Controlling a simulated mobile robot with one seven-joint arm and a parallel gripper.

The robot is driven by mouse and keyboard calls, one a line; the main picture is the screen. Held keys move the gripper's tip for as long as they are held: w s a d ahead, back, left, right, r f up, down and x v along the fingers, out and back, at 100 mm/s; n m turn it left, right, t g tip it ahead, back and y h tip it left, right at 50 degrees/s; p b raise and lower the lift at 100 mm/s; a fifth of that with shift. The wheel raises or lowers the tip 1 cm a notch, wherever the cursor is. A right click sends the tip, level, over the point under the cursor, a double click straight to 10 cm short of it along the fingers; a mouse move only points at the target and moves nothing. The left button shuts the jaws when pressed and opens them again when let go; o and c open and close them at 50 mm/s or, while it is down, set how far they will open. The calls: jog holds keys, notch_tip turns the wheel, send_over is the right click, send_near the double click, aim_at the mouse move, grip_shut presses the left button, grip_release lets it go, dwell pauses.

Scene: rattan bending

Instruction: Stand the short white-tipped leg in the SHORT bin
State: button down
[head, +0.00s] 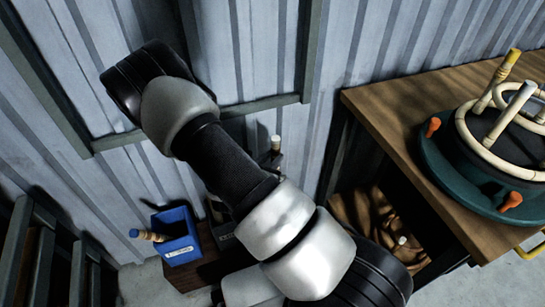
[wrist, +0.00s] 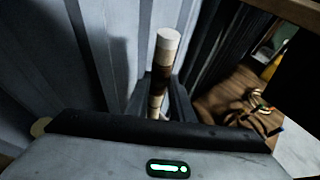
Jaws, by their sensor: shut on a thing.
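My gripper (head: 274,160) is shut on a white-tipped leg (head: 276,144). In the wrist view the leg (wrist: 164,62) stands nearly upright between the fingers (wrist: 160,104), white tip up; its lower end is hidden by my gripper's body. In the head view my arm covers most of the gripper. A blue bin (head: 175,223) with a white label stands at lower left. A dark bin (head: 222,230) beside it is mostly hidden behind my arm. The label words are too small to read, so I cannot tell which is SHORT.
A blue-tipped leg (head: 147,235) leans out of the blue bin. At right, a wooden bench (head: 385,110) carries a teal round jig (head: 440,172) with rattan rings, orange knobs and upright legs. Another white-tipped piece (head: 402,240) shows below the bench. A corrugated wall (head: 255,50) closes the back.

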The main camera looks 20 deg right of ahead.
notch_tip(320, 180, down, 12)
jog(key=b, duration=0.3)
jog(key=shift+f+b, duration=0.2)
jog(key=shift+b, duration=0.1)
dwell(0.6)
jog(key=c, duration=1.5)
grip_release()
jog(key=shift+o, duration=0.2)
jog(key=p+v, duration=0.4)
jog(key=v, duration=1.3)
jog(key=shift+s+a, duration=0.15)
